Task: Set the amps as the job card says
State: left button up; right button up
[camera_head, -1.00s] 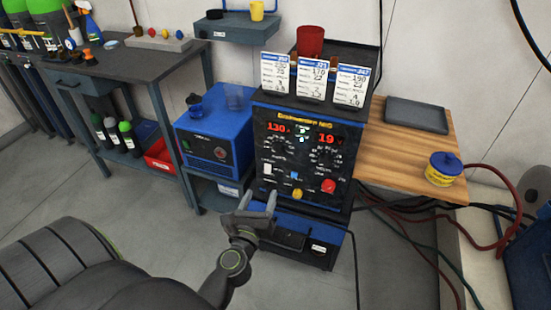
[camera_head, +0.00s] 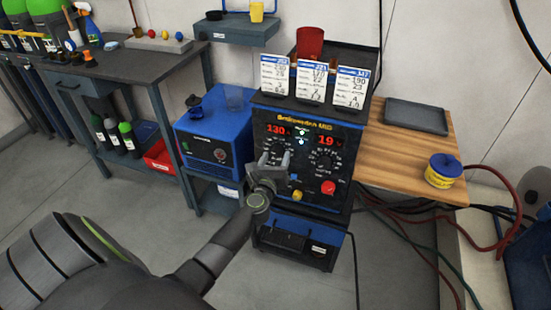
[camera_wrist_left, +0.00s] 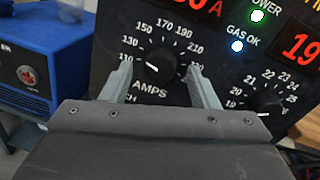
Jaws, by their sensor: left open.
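The welder (camera_head: 312,118) has a dark front panel with a red amps display (camera_head: 278,129) reading 130 and another display (camera_head: 326,140) reading 19. The amps knob (camera_wrist_left: 160,66) is black with a white pointer, toward the low-left marks near 110 to 130 in the left wrist view. My left gripper (camera_head: 273,160) is open in front of this knob; in the left wrist view its fingers (camera_wrist_left: 162,88) stand either side of it. I cannot tell whether they touch it. Three job cards (camera_head: 312,82) stand on top, headed by blue bands. My right gripper is not in view.
A second knob (camera_wrist_left: 268,100) sits right of the amps knob. A red button (camera_head: 328,187) and yellow knob (camera_head: 297,195) are lower on the panel. A blue box (camera_head: 212,140) stands left; a wooden shelf (camera_head: 400,150) with a grey tray (camera_head: 416,116) is right. A red mug (camera_head: 310,42) stands behind the cards.

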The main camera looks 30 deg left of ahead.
pick_arm(q)
jog(key=shift+w+a, duration=0.15)
jog(key=shift+w, duration=0.15)
jog(key=shift+c, duration=0.4)
jog(key=c, duration=0.9)
